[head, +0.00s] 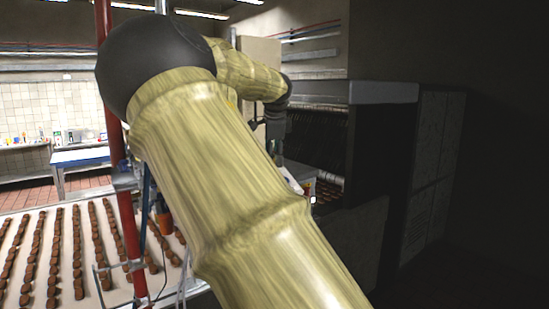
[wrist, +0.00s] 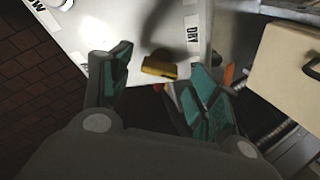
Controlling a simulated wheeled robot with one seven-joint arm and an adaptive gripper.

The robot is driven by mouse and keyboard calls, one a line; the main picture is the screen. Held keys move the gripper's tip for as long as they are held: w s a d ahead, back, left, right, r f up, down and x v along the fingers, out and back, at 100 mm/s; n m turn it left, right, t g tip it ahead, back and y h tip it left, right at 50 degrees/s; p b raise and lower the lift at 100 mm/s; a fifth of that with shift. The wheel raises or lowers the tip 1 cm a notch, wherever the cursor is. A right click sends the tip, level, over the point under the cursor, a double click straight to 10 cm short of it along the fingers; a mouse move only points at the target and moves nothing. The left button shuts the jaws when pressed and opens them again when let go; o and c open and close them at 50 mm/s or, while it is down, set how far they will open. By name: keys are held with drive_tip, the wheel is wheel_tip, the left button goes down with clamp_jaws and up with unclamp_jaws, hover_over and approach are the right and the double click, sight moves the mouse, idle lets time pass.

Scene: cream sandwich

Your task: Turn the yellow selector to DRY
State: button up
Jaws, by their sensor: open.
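The yellow selector (wrist: 159,68) shows in the wrist view as a short bar near the lower edge of a white panel (wrist: 150,25). A label reading DRY (wrist: 192,36) is on the panel's right edge, up and right of the selector. A partly cut-off label ending in OW (wrist: 36,5) is at the top left. My gripper (wrist: 157,60) is open, its teal-padded fingers on either side of the selector. I cannot tell whether either finger touches it. In the head view my own arm hides the selector, and my gripper cannot be made out clearly.
A cream box (wrist: 285,70) with a dark handle is at the right in the wrist view. Dark tiled floor (wrist: 40,90) lies to the left. In the head view, a belt of brown cookies (head: 40,260) is at left, beside a red post (head: 128,230); a dark machine (head: 365,150) stands at right.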

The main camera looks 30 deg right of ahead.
drive_tip(key=shift+x, duration=0.75)
drive_tip(key=shift+w+a+f, duration=0.1)
drive_tip(key=shift+w, duration=0.05)
drive_tip(key=shift+c, duration=1)
drive_tip(key=c, duration=0.8)
